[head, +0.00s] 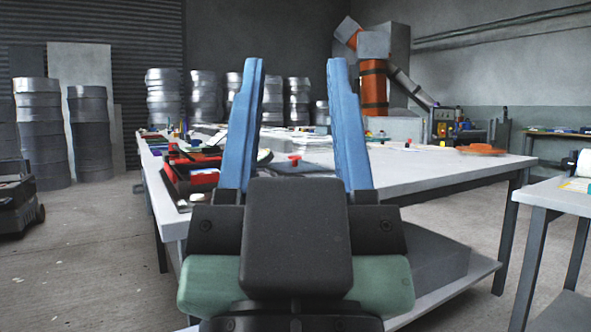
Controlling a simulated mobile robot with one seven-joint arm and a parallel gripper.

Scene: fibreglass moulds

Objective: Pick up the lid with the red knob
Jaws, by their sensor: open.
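A small red knob (294,158) shows on the table between my two fingers in the picture. It seems to sit on a flat dark grey lid (300,169), whose lower part is hidden behind my gripper. My gripper (295,65) has two upright blue fingers, wide apart, with nothing between them. It is in front of the table, nearer to the camera than the lid, and not touching it.
The long white table (430,175) holds a clutter of red and dark items (192,170) along its left side. An orange disc (481,149) lies at its right. Its middle right is mostly clear. Another table (550,195) stands at the right, and metal drums (90,135) at the back left.

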